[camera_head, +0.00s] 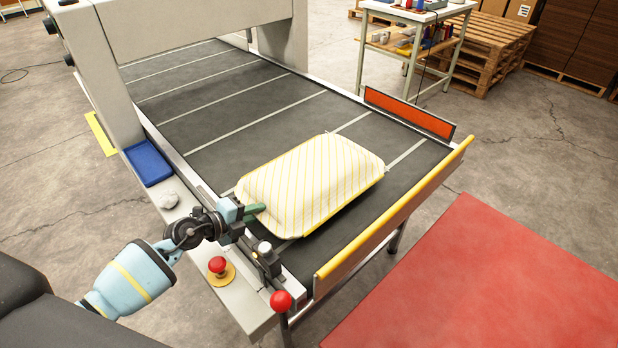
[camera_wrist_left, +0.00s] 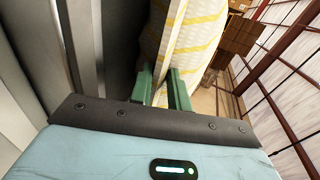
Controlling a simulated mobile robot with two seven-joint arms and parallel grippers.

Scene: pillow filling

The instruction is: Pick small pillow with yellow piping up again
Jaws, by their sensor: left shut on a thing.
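The small pillow with yellow piping (camera_head: 312,183) is white with thin yellow stripes. It lies on the dark conveyor belt near the belt's end in the head view. My left gripper (camera_head: 254,211) is at the pillow's left edge. In the left wrist view the green fingers of my left gripper (camera_wrist_left: 163,90) stand on both sides of the pillow's edge, shut on it. The pillow (camera_wrist_left: 203,30) fills the upper middle of that view. My right gripper does not show in either view.
The conveyor (camera_head: 205,95) has a yellow-topped end rail (camera_head: 395,215) and an orange side plate (camera_head: 408,112). A red emergency button (camera_head: 217,265), a red-knobbed lever (camera_head: 281,301) and a blue tray (camera_head: 148,163) are near my left arm. A red mat (camera_head: 490,285) lies at right.

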